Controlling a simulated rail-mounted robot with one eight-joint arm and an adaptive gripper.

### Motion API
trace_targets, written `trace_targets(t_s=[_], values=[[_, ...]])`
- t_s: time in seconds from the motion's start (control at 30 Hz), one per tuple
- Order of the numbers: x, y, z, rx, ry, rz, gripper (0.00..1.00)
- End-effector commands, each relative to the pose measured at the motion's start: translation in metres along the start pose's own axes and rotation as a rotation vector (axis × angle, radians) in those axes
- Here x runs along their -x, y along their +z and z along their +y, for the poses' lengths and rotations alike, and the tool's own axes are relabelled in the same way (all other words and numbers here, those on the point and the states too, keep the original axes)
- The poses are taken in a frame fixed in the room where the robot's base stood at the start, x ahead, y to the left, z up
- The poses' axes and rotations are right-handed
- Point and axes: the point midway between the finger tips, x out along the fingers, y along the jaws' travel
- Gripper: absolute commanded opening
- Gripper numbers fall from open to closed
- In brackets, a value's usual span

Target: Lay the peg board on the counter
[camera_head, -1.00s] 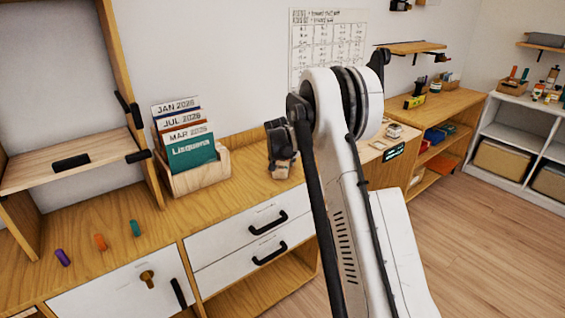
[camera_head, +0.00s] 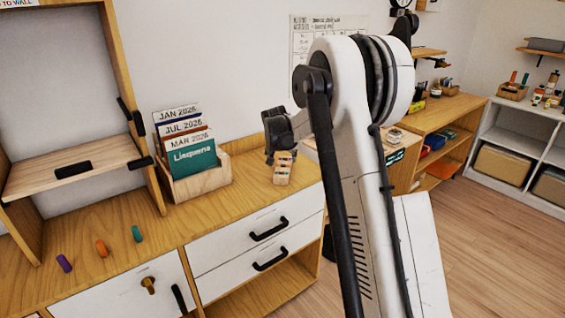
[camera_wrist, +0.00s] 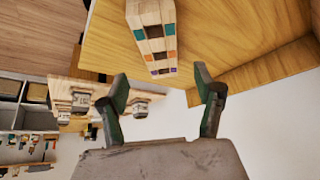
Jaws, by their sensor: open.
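The peg board (camera_head: 284,170) is a small pale wooden block on the counter (camera_head: 245,195), right of the calendar holder. It appears to stand upright, near the counter's right end. In the wrist view, the peg board (camera_wrist: 152,32) shows teal, orange and purple squares on its face. My gripper (camera_head: 281,140) is just above and behind the block in the head view. In the wrist view, my gripper (camera_wrist: 162,86) has its fingers spread, with nothing between them. The block lies beyond the fingertips, apparently apart from them.
A purple peg (camera_head: 64,263), an orange peg (camera_head: 101,248) and a teal peg (camera_head: 136,233) are on the counter's left part. A wooden holder (camera_head: 203,185) with calendar cards stands behind. A shelf unit (camera_head: 75,180) rises at left. The counter's front middle is clear.

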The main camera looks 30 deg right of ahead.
Motion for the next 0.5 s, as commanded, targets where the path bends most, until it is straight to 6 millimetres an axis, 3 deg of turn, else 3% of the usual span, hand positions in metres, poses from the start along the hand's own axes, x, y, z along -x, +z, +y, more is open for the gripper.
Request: trace_targets(t_s=[0.1, 0.37, 0.5], values=[[0.017, 0.000, 0.000, 0.001, 0.000, 0.000, 0.65], [0.038, 0.002, -0.001, 0.006, -0.003, 0.000, 0.65], [0.071, 0.010, -0.003, 0.032, -0.020, 0.000, 0.65]])
